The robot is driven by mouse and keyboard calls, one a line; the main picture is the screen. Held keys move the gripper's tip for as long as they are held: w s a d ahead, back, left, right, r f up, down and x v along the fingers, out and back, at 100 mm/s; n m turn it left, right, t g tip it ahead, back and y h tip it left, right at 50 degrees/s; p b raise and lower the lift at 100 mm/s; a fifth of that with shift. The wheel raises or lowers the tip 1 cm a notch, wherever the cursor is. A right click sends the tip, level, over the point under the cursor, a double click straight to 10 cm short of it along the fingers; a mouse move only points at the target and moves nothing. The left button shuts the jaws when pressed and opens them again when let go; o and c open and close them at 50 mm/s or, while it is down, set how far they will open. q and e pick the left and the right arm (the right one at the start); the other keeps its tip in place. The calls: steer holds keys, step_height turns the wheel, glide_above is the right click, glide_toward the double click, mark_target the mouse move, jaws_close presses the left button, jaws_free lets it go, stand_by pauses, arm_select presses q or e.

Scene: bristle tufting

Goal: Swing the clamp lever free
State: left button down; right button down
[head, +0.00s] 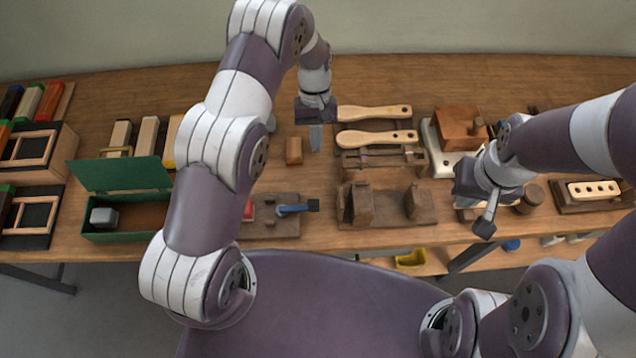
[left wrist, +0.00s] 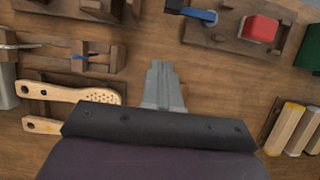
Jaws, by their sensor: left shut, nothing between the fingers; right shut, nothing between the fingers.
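The clamp lever (head: 292,209) is a blue bar with a dark knob. It lies over a brown wooden base (head: 280,230) near the table's front edge and points right. In the left wrist view the lever (left wrist: 200,15) is at the top, beside a red block (left wrist: 260,28) on the same base (left wrist: 226,38). My left arm hides part of this base in the head view. My left gripper (head: 316,140) is shut and empty, behind and apart from the lever; it also shows in the left wrist view (left wrist: 163,75). My right gripper (head: 486,224) is shut and empty at the front right.
Two wooden brush bodies (head: 375,112) lie right of my left gripper, and a small wooden block (head: 294,150) lies left of it. A wooden fixture (head: 385,222) stands right of the lever. An open green box (head: 130,235) is on the left.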

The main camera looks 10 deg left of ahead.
arm_select(q)
steer(key=b+x, duration=0.4)
steer(key=x, duration=0.5)
steer(key=shift+s+f+b, duration=0.15)
steer(key=shift+f+b, duration=0.1)
steer(key=shift+b, duration=0.05)
steer(key=s+p, duration=0.1)
steer(key=s+d, duration=0.1)
steer(key=s, duration=0.1)
steer(key=shift+s+p, duration=0.1)
steer(key=shift+p, duration=0.3)
steer(key=shift+s+f, duration=0.1)
steer(key=shift+s, duration=0.2)
steer(key=shift+d+f, duration=0.1)
